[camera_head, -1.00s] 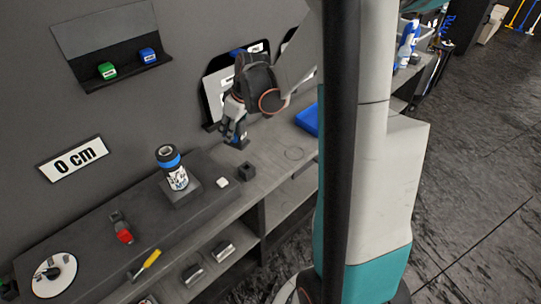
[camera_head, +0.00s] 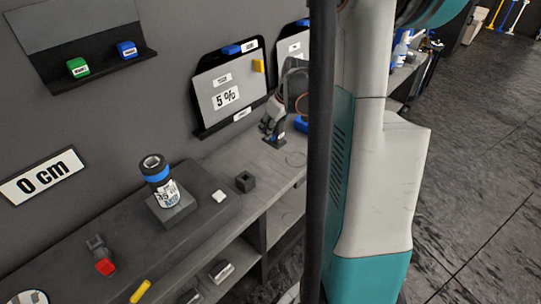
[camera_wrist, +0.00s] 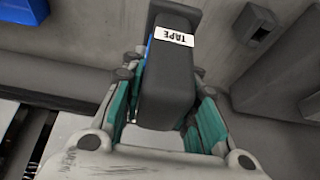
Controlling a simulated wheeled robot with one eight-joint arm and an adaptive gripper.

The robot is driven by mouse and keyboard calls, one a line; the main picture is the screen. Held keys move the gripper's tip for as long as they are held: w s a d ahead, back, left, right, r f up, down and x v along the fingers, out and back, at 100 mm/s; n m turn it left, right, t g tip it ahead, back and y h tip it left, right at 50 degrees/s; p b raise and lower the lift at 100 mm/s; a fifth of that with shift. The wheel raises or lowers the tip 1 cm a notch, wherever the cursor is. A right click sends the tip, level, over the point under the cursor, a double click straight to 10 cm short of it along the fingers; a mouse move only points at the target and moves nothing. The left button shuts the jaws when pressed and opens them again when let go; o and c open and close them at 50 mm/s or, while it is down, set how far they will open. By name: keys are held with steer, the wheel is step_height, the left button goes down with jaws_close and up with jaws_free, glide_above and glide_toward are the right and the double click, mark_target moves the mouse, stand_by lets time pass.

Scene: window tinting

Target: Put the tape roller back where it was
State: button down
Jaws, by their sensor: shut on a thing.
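The tape roller (camera_wrist: 168,85) is a dark block with a white label reading TAPE, which appears upside down in the wrist view. My gripper (camera_wrist: 166,108) is shut on it, with teal fingers on both sides. In the head view my gripper (camera_head: 274,137) is over the counter, left of a blue tray and in front of the wall panels. The roller is small and dark there, and I cannot tell whether it touches the counter. A black square block with an opening (camera_head: 245,181) stands on the counter nearer the camera; a similar block shows in the wrist view (camera_wrist: 254,24).
A blue-banded bottle (camera_head: 160,178) stands on a grey block. A white piece (camera_head: 219,196), a red-ended tool (camera_head: 104,265) and a yellow-handled tool (camera_head: 140,291) lie along the counter. A panel marked 5 % (camera_head: 226,97) leans on the wall. A blue tray (camera_head: 301,124) is partly hidden by my body.

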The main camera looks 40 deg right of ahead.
mark_target(281, 131)
step_height(281, 131, down, 11)
steer(key=b, duration=0.3)
steer(key=shift+r, duration=0.2)
steer(key=shift+f, duration=0.1)
steer(key=shift+f, duration=0.15)
steer(key=c, duration=1.2)
jaws_free()
steer(key=shift+c, duration=0.2)
steer(key=shift+r, duration=0.2)
steer(key=shift+s+r, duration=0.1)
steer(key=shift+r, duration=0.3)
steer(key=p+v, duration=0.3)
steer(key=v, duration=0.8)
steer(key=shift+r+p, duration=0.15)
steer(key=shift+p, duration=0.25)
